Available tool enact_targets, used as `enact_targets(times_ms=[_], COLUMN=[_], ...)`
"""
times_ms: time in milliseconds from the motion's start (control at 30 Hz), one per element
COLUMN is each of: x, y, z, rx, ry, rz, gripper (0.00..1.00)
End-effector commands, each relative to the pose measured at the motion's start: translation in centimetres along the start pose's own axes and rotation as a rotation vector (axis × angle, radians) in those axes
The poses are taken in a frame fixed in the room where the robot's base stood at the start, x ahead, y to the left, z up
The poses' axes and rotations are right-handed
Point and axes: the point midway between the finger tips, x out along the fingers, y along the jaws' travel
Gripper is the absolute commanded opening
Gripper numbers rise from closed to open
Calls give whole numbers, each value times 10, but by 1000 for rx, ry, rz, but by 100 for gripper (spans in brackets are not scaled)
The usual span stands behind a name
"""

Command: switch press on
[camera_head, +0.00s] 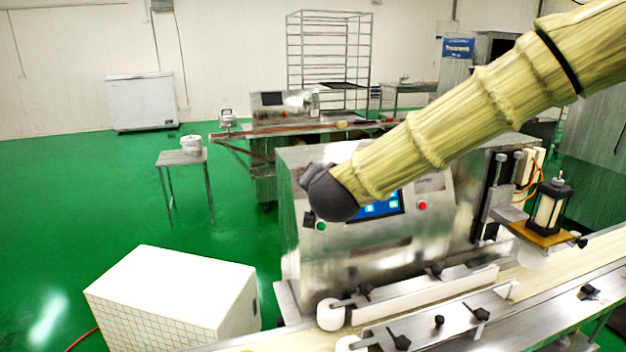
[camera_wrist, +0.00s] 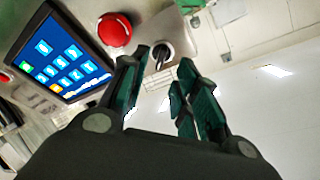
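The steel encrusting machine (camera_head: 360,265) stands in front of me with a lit touchscreen (camera_head: 378,207) on its front panel. In the wrist view, a black rotary switch (camera_wrist: 162,53) on a silver plate sits beside a large red mushroom button (camera_wrist: 115,30). The touchscreen (camera_wrist: 62,62) is to their left. My gripper (camera_wrist: 163,68) has its dark fingers apart, with the switch showing ahead between the tips. Nothing is held. I cannot tell whether the fingers touch the switch. In the head view my arm's dark end hides the panel's upper left.
A conveyor (camera_head: 530,300) with guide rails and white rollers runs along the machine's front. A white tiled box (camera_head: 170,300) stands at the lower left. A small table (camera_head: 181,158) bears a white bucket (camera_head: 191,144). Green floor is open at the left.

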Motion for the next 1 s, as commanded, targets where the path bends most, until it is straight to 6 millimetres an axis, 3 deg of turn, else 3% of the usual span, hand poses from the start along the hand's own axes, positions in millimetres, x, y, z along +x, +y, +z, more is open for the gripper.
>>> enact_targets(times_ms=[300,500,1000], x=[-53,-74,-84], y=[0,0,0], z=[-1,-1,-1], rx=[-1,1,1], ry=[1,1,1], rz=[-1,0,1], gripper=[30,30,30])
